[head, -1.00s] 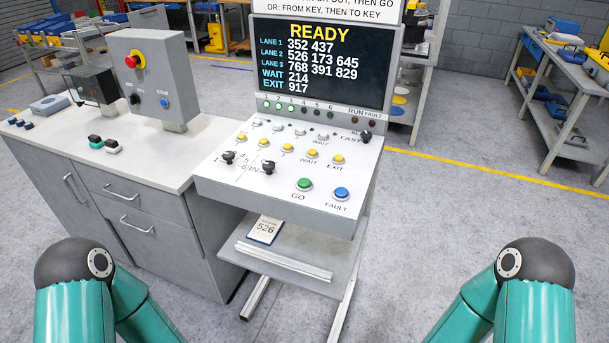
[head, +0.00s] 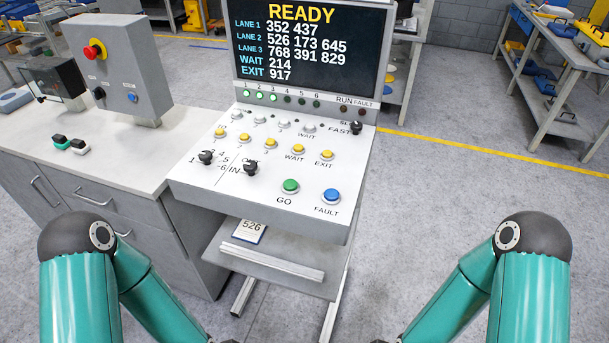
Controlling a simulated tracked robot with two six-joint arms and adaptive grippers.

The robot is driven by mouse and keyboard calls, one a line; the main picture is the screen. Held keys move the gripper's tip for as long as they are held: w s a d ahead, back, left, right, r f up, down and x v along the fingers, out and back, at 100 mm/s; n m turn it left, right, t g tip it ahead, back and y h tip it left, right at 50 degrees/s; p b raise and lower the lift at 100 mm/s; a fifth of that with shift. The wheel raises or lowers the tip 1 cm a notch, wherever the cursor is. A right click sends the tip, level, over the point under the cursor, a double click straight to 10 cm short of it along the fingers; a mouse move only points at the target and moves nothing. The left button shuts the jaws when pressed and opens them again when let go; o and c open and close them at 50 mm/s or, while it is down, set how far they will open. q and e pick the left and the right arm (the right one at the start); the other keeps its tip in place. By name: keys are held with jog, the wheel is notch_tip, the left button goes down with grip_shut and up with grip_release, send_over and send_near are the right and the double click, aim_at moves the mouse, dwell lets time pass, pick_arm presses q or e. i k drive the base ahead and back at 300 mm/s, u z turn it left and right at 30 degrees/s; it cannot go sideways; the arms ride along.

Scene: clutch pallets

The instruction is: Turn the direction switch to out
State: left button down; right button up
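The direction switch (head: 250,168) is a black rotary knob on the sloping white panel of the control desk (head: 330,228). "IN" is printed at its lower left, and a label above it is partly hidden by the knob. I cannot tell for sure which way its pointer faces. A second black knob (head: 206,157) with numbers around it sits to its left. Both my arms show only at the bottom corners, well apart from the desk. Neither gripper shows in the view.
The screen (head: 308,50) reads READY. A green GO button (head: 290,186), a blue FAULT button (head: 330,196) and several yellow buttons share the panel. A bench with a grey switch box (head: 110,65) adjoins on the left. The floor to the right is clear.

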aim_at(250, 166)
jog(key=u, duration=1.7)
jog(key=i, duration=0.1)
jog(key=z, duration=2.95)
jog(key=k, duration=0.95)
jog(key=u, duration=0.25)
jog(key=i, duration=0.5)
jog(key=u, duration=0.15)
